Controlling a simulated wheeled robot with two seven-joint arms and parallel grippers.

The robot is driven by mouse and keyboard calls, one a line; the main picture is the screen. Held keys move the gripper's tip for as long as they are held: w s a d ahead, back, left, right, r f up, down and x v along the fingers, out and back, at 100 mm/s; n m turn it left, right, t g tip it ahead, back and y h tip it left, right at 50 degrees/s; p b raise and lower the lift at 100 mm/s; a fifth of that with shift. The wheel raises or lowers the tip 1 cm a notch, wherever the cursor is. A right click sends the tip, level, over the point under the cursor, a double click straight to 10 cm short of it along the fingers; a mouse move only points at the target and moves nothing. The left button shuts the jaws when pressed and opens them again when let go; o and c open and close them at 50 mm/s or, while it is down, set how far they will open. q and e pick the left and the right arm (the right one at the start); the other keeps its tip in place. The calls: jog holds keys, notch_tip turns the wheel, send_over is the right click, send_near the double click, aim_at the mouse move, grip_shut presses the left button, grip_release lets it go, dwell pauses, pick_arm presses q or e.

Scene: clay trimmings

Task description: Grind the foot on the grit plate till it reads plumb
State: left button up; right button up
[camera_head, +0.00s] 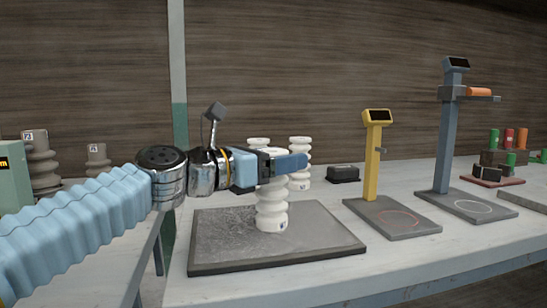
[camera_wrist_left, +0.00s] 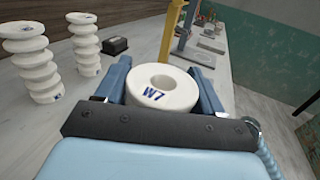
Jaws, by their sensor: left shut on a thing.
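A white ribbed insulator (camera_head: 271,207) stands upright on the dark grit plate (camera_head: 210,262) on the table. In the left wrist view its top (camera_wrist_left: 163,84) shows a round hole and the mark W7. My left gripper (camera_head: 284,163) is shut on the upper part of this insulator, with one finger on each side in the wrist view. Its foot appears to rest on the plate, but I cannot tell if it presses on it. A yellow stand (camera_head: 372,160) with a dark display and a ringed base is right of the plate. My right gripper is not in view.
Two more white insulators (camera_head: 299,163) stand behind the plate, near a small black box (camera_head: 343,173). A taller blue-grey stand (camera_head: 445,140) holds an orange cylinder (camera_head: 479,92). Red and green cylinders sit far right. Brown insulators (camera_head: 40,165) stand at left.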

pick_arm(q)
jog(key=shift+w+d+p, duration=0.75)
jog(key=shift+d+p, duration=0.05)
jog(key=shift+d, duration=1.75)
jog(key=shift+s+a+b, duration=0.15)
jog(key=shift+s+a, duration=0.15)
jog(key=shift+a, duration=0.65)
jog(key=shift+s+a+b, duration=0.15)
jog(key=shift+s+a, duration=0.15)
jog(key=shift+a, duration=0.7)
jog(key=shift+s+a+b, duration=0.15)
jog(key=shift+s+a, duration=0.15)
jog(key=shift+a, duration=0.65)
jog(key=shift+s+a, duration=0.2)
jog(key=shift+a, duration=0.45)
jog(key=shift+s+a, duration=0.2)
jog(key=shift+a, duration=0.4)
jog(key=a, duration=0.1)
jog(key=s+a, duration=0.1)
jog(key=a, duration=0.1)
jog(key=shift+b, duration=0.35)
notch_tip(320, 180, up, 5)
jog(key=p, duration=0.5)
